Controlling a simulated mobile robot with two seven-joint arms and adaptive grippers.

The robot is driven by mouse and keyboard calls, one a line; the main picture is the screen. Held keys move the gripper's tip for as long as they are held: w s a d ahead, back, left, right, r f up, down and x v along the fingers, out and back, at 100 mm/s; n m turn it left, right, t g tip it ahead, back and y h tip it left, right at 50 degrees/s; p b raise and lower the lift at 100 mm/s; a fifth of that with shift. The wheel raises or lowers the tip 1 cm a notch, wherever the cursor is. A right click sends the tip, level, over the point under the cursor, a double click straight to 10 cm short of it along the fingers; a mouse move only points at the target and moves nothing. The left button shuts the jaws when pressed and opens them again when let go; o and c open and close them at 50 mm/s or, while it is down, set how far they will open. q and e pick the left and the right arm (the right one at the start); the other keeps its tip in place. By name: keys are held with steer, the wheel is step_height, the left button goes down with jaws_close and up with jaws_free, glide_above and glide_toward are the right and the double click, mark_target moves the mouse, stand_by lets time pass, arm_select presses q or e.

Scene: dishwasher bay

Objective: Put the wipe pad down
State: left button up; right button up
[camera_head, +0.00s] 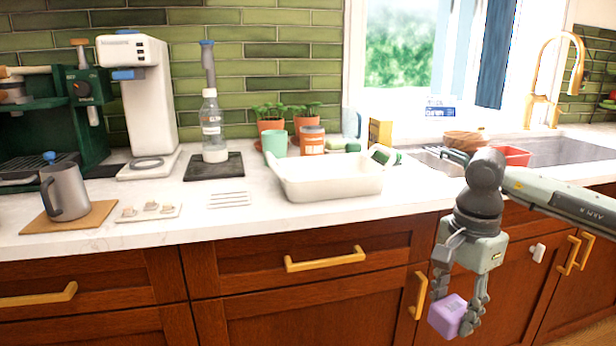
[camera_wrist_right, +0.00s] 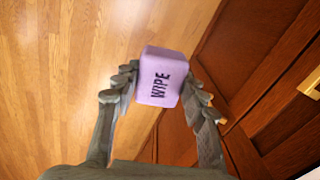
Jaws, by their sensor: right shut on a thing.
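The wipe pad (camera_head: 448,315) is a small light purple block. In the right wrist view the wipe pad (camera_wrist_right: 162,76) shows dark letters reading "WIPE". My right gripper (camera_head: 459,308) is shut on it, with a finger on each side; the fingers also show in the right wrist view (camera_wrist_right: 160,98). It holds the pad in the air in front of the lower cabinet doors, below the counter top (camera_head: 240,220). Wooden floor shows under the pad in the wrist view. My left gripper is not in view.
A grey pitcher (camera_head: 65,190) stands on a board at left. A red container (camera_head: 512,155) is by the sink. The counter's front strip is mostly clear.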

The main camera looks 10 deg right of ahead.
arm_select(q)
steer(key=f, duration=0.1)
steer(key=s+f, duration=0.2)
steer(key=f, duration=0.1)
arm_select(e)
steer(key=w+a+n, duration=0.1)
steer(key=a+n, duration=0.9)
steer(key=n, duration=0.4)
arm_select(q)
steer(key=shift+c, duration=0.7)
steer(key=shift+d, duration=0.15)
arm_select(e)
steer(key=shift+n, duration=0.3)
steer(key=f, duration=0.5)
steer(key=shift+w+a, duration=0.1)
steer(key=shift+a, duration=0.15)
